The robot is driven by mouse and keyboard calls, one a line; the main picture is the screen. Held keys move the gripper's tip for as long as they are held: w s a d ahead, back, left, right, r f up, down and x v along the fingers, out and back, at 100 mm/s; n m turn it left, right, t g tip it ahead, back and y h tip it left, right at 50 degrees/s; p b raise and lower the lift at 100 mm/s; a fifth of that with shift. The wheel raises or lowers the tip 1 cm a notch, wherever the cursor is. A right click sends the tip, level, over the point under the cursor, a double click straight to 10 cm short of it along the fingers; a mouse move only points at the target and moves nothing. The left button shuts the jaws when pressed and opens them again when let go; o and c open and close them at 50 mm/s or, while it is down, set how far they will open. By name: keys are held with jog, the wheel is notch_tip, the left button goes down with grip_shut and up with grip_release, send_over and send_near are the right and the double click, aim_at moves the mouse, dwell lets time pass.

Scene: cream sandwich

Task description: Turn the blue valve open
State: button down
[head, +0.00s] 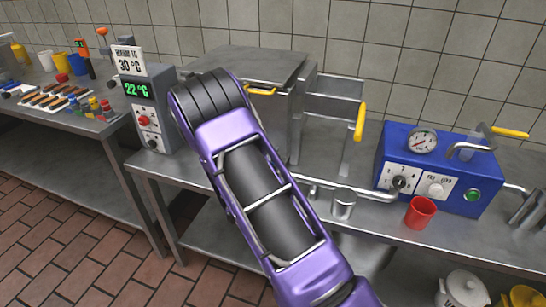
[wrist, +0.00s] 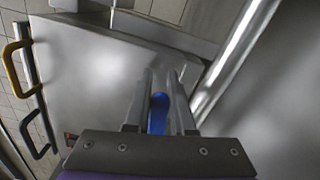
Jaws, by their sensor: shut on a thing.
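In the wrist view, my gripper (wrist: 161,85) has its two grey fingers closed around a narrow blue piece (wrist: 158,114), which looks like the blue valve's handle. Only a short blue part shows between the fingers. The rest of the valve is hidden. A large steel surface lies beyond the fingers, with a shiny steel pipe (wrist: 235,60) to their right. In the head view my purple arm crosses the middle of the picture and hides the gripper and the valve.
A steel vat with a lid (head: 255,65) stands behind my arm. The 22 °C control box (head: 147,105) is left of it. To the right are a blue gauge box (head: 440,160), a red cup (head: 420,212) and a small metal cup (head: 343,204). A horizontal pipe runs along the counter.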

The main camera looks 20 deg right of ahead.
jog(key=shift+f+m, duration=0.45)
jog(key=shift+m, duration=0.15)
jog(key=c, duration=0.8)
grip_release()
jog(key=shift+o, duration=0.2)
jog(key=shift+s, duration=0.1)
jog(key=v, duration=1.7)
jog(key=shift+s+a, duration=0.1)
